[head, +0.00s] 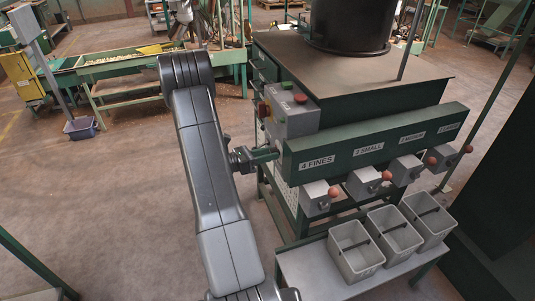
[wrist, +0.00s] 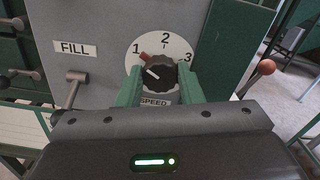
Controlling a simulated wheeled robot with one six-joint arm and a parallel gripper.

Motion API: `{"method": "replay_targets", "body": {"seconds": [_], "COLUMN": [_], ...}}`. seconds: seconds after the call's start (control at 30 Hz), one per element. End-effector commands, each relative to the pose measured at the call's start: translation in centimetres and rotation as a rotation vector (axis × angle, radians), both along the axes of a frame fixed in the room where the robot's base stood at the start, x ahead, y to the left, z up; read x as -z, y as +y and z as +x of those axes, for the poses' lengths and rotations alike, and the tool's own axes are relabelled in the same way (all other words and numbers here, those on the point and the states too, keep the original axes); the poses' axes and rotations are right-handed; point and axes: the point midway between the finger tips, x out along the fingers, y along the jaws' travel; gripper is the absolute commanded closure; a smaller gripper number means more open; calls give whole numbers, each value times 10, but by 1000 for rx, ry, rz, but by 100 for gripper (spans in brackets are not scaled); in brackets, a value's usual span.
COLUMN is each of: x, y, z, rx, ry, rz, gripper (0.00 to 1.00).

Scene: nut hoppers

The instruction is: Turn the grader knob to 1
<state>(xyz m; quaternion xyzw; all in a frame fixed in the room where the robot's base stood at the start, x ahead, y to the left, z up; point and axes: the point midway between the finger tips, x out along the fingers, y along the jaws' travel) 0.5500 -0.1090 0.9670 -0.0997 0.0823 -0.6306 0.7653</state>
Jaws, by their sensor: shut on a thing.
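The grader knob (wrist: 159,74) is black and ribbed, on a round white dial (wrist: 181,46) marked 1, 2 and 3, with SPEED printed below. A red tab at the knob's upper left lies beside the numeral 1, and a white line on the knob's face also slants to the upper left. My gripper (wrist: 162,86) has its green fingers on either side of the knob, shut on it. In the head view my gripper (head: 263,155) reaches the grey control box side of the machine; the knob is hidden there.
A FILL label (wrist: 76,49) and a grey lever (wrist: 75,88) are left of the dial. In the head view, a grey box with buttons (head: 291,118) sits above my gripper. Labelled chutes with red-knobbed levers and grey bins (head: 355,250) stand to the right.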

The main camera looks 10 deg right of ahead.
Motion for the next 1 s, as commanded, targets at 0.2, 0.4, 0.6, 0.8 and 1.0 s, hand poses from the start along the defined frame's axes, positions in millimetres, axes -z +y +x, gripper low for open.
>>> {"method": "replay_targets", "body": {"seconds": [0.2,0.4,0.6,0.8,1.0], "x": [0,0,0,0,2], "y": [0,0,0,1,20], "z": [0,0,0,0,-3], "rx": [-1,-1,-1,-1,-4], "ry": [4,3,2,2,2], "rz": [-1,0,0,0,0], "gripper": [89,63,45,45,45]}}
